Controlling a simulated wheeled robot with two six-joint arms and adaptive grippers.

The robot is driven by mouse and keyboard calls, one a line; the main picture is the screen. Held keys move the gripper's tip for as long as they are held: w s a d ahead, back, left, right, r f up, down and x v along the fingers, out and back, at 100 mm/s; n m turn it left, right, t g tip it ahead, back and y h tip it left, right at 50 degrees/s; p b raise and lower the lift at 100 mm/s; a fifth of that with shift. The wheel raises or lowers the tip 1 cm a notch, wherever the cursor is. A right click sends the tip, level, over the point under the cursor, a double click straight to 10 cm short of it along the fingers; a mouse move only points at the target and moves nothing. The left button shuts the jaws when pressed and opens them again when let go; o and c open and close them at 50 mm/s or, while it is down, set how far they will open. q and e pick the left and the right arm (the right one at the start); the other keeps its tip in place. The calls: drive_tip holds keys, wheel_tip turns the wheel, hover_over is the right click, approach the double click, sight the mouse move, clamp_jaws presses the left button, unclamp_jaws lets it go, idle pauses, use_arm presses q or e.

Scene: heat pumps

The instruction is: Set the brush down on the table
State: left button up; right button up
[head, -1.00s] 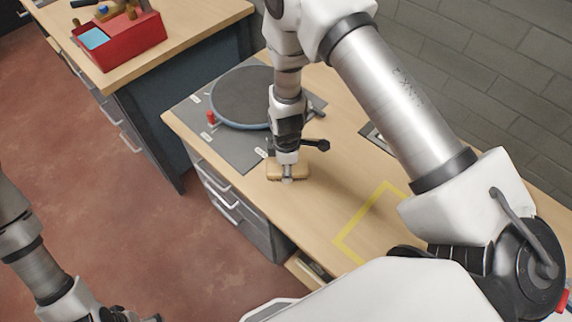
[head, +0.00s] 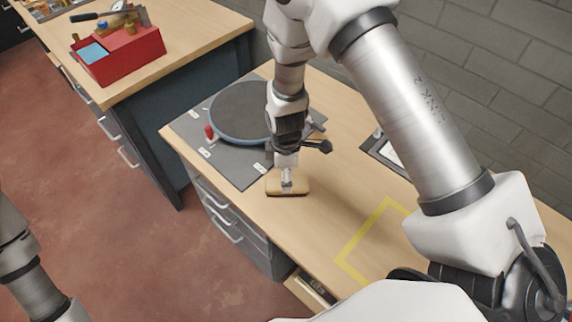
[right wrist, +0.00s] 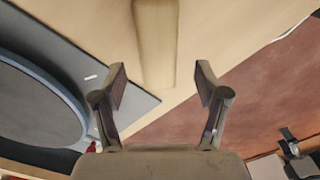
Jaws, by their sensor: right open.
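The brush (head: 289,189) is a tan wooden block resting on the light wood table (head: 325,205), just in front of the dark grey mat. In the right wrist view the brush (right wrist: 155,42) lies lengthwise beyond and between the fingertips, with its far end cut off by the frame. My right gripper (head: 287,175) points down directly over the brush. In the right wrist view its fingers (right wrist: 160,85) are spread apart with a clear gap to the brush on both sides. My left arm shows at the lower left edge, but its gripper is out of frame.
A round dark plate with a blue rim (head: 235,115) sits on the mat (head: 240,170), beside a red knob (head: 210,132). A yellow outlined square (head: 360,240) marks the table to the right. A red toolbox (head: 120,55) stands on another bench.

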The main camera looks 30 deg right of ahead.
wheel_tip(320, 180, up, 7)
drive_tip(key=shift+f+b, duration=0.2)
drive_tip(key=shift+b, duration=0.25)
idle(0.9)
